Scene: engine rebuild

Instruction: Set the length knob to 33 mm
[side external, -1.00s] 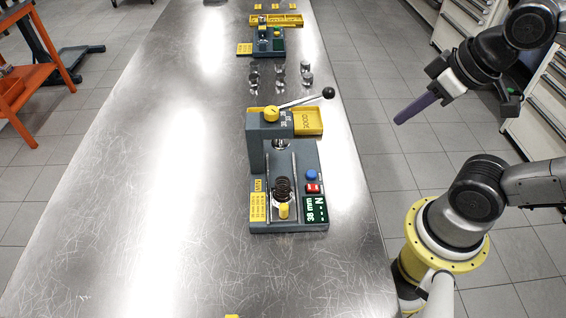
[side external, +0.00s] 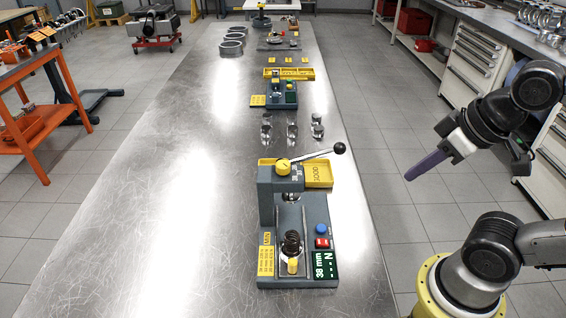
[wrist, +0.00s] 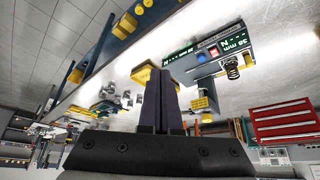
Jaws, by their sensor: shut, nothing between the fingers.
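The grey spring tester (side external: 266,210) stands on the steel table. A round yellow knob (side external: 283,166) with a dark mark sits on top of its column. The green-on-black display (side external: 325,265) reads 38 mm, with dashes and N below. A dark coil spring (side external: 292,243) stands on the tester's base, with a small yellow piece in front of it. My gripper (side external: 410,178) is shut and empty, in the air right of the tester and clear of it. In the wrist view the shut purple-grey fingers (wrist: 165,92) point towards the tester, whose display (wrist: 225,45) shows upside down.
A lever with a black ball end (side external: 340,148) reaches right from the column top, above a yellow tray (side external: 319,174). Blue (side external: 321,229) and red (side external: 322,243) buttons sit on the base. Several metal cylinders (side external: 291,130) stand behind. The table's left side is clear.

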